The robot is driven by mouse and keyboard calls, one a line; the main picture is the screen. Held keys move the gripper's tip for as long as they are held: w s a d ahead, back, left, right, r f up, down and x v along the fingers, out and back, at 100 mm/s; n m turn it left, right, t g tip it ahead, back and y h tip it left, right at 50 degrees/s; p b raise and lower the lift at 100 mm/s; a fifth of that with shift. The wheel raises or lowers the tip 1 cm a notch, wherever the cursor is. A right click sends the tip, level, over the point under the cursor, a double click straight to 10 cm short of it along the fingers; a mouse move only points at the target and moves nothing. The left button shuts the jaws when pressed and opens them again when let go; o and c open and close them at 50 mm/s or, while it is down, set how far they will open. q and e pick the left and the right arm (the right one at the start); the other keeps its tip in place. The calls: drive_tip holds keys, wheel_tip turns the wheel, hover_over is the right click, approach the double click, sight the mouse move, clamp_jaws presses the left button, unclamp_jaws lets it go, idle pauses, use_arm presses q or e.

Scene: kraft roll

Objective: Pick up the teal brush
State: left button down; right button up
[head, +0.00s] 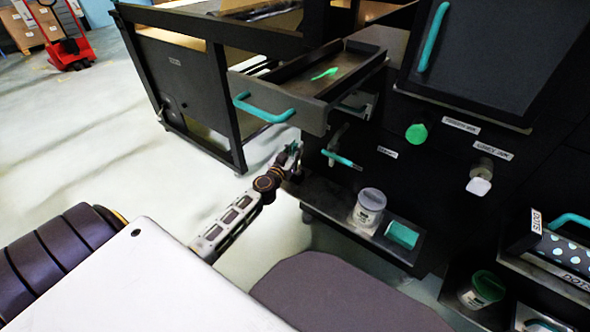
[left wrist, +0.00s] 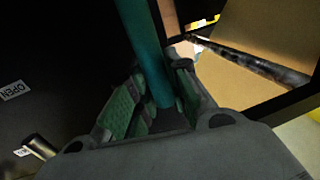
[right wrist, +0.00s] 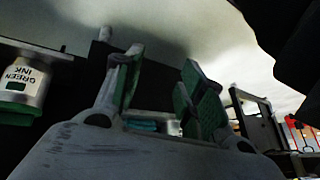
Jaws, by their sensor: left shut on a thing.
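My left gripper (head: 294,158) is low beside the dark cabinet in the head view, below the open drawer. In the left wrist view its green-padded fingers (left wrist: 158,108) are shut on a thick teal bar (left wrist: 142,45) that runs up out of the picture. I cannot tell whether this bar is the brush or a fixed handle. A bright green brush-like thing (head: 325,73) lies in the drawer (head: 345,82). My right gripper (right wrist: 157,85) is open, with nothing between its fingertips; it is not seen in the head view.
The drawer has a teal handle (head: 263,108). A teal-gripped lever (head: 341,158) and a green knob (head: 416,133) stick out of the cabinet. A jar (head: 368,207) and a green block (head: 402,235) stand on a low shelf. A green ink jar (right wrist: 22,85) is near my right gripper.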

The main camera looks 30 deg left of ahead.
use_arm(q)
drive_tip(key=shift+r, duration=0.1)
use_arm(e)
drive_tip(key=shift+s+f, duration=0.1)
drive_tip(key=shift+s, duration=0.05)
use_arm(q)
drive_tip(key=shift+r+p, duration=0.4)
drive_tip(key=shift+p, duration=0.05)
wheel_tip(320, 180, up, 3)
drive_tip(key=p, duration=0.2)
drive_tip(key=shift+p, duration=0.4)
drive_tip(key=shift+r+p, duration=0.6)
drive_tip(key=shift+r, duration=0.05)
use_arm(e)
drive_tip(key=shift+s+d+r+g+h, duration=0.85)
drive_tip(key=shift+d+r, duration=0.6)
drive_tip(key=shift+r, duration=3.5)
use_arm(q)
drive_tip(key=shift+r+p, duration=1.55)
drive_tip(key=shift+r, duration=0.15)
drive_tip(key=shift+r+p, duration=0.6)
drive_tip(key=shift+r, duration=0.05)
use_arm(e)
wheel_tip(320, 180, down, 6)
drive_tip(key=d+g, duration=0.1)
drive_tip(key=shift+f, duration=0.2)
drive_tip(key=shift+h, duration=0.25)
drive_tip(key=shift+s+d+g, duration=0.1)
drive_tip(key=shift+s+g, duration=0.05)
drive_tip(key=shift+g, duration=0.1)
